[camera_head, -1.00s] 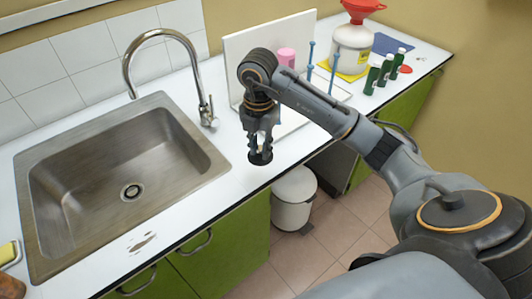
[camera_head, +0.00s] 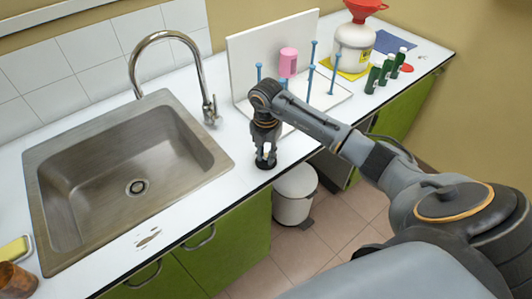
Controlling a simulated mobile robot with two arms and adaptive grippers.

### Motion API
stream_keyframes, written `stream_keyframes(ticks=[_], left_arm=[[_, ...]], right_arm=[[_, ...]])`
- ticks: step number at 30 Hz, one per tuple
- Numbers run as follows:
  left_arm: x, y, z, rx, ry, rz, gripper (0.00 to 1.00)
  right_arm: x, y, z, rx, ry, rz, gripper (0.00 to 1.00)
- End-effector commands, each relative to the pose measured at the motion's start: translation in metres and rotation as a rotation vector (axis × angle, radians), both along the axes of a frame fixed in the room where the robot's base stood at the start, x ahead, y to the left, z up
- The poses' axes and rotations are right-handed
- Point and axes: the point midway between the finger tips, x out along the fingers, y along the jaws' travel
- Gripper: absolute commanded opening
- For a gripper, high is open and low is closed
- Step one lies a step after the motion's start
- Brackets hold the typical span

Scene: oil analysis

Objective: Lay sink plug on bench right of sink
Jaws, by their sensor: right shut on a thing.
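My right gripper (camera_head: 266,155) points down over the white bench (camera_head: 226,190), to the right of the sink. It is shut on the black sink plug (camera_head: 265,164), a small dark disc under its fingertips. The plug is at or just above the bench top near the front edge; I cannot tell whether it touches. The steel sink (camera_head: 88,200) is empty, with its drain (camera_head: 137,187) uncovered. My left gripper is not in view.
A chrome tap (camera_head: 210,109) stands behind the sink. Green bottles (camera_head: 386,70) and a white jug (camera_head: 353,46) stand further right. A bin (camera_head: 294,194) is below the bench edge.

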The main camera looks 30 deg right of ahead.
Motion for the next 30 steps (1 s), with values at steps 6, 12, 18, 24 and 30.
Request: stream_keyframes(ticks=[6, 12, 18, 24, 30], left_arm=[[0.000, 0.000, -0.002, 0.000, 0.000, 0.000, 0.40], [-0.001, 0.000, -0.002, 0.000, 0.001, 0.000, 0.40], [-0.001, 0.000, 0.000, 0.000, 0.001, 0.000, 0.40], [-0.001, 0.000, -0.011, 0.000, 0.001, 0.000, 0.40], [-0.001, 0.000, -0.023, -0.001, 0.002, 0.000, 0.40]], right_arm=[[0.000, 0.000, -0.002, 0.000, 0.000, -0.001, 0.42], [0.000, 0.000, -0.002, 0.000, 0.001, -0.001, 0.44], [0.000, 0.000, 0.003, 0.000, -0.001, 0.000, 0.44], [0.002, -0.001, 0.033, -0.001, -0.006, 0.000, 0.44], [0.001, 0.000, 0.078, -0.001, -0.006, 0.001, 0.44]])
